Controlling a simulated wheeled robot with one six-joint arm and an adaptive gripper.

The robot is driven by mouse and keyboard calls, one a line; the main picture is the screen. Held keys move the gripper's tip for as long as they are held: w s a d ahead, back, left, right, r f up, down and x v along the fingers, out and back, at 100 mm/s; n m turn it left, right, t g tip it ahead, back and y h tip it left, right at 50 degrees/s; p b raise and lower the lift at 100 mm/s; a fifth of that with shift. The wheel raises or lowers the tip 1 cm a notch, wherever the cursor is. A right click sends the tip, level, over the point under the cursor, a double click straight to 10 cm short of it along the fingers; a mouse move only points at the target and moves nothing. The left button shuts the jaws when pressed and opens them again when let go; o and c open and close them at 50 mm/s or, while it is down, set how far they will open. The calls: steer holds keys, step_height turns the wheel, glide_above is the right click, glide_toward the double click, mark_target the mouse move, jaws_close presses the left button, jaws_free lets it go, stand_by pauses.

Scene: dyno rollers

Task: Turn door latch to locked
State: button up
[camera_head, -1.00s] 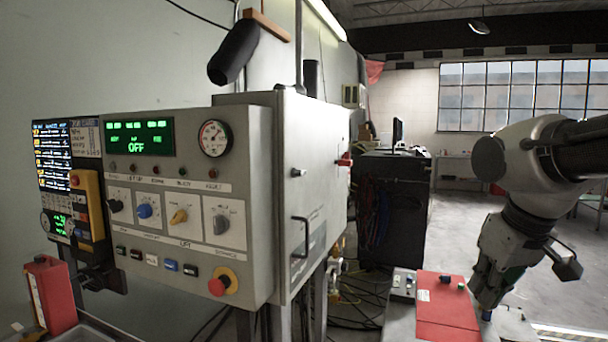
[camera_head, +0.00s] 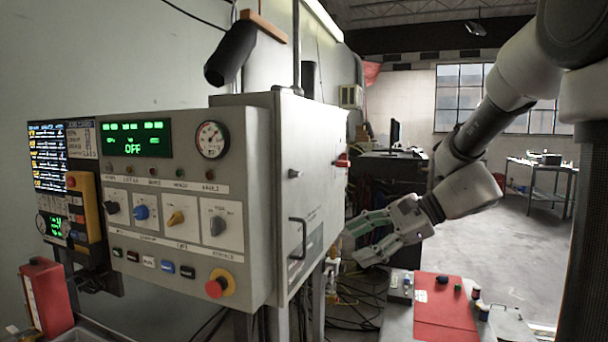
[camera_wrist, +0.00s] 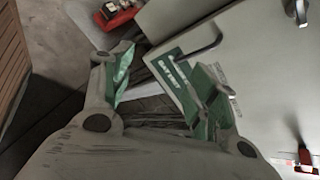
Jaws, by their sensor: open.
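The grey cabinet door (camera_head: 312,195) is shut, facing right in the head view, and fills much of the wrist view (camera_wrist: 255,80). A small grey latch knob (camera_head: 294,173) sits on it near the upper left edge; it also shows at the top right of the wrist view (camera_wrist: 299,11). A dark bar handle (camera_head: 304,238) is lower on the door, and in the wrist view (camera_wrist: 200,52) it lies beyond the fingertips. My gripper (camera_head: 355,242) is open and empty, right of the door's lower part, with green-padded fingers (camera_wrist: 168,75). The latch's exact turn is unclear.
A red rotary handle (camera_head: 342,161) sticks out of the door at its far side; it also shows in the wrist view (camera_wrist: 305,160). The control panel (camera_head: 185,255) adjoins the door at left.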

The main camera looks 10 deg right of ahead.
steer(key=w+a+r+m+t+y, duration=0.2)
steer(key=w+r+m, duration=0.1)
steer(key=w+r, duration=0.2)
steer(key=m+t+y, duration=0.2)
steer(key=m+y, duration=0.1)
steer(key=m, duration=0.2)
glide_toward(302, 173)
steer(key=x, duration=0.9)
steer(key=shift+w+a, duration=0.2)
steer(key=shift+w, duration=0.05)
steer(key=shift+c, duration=0.4)
steer(key=c, duration=0.9)
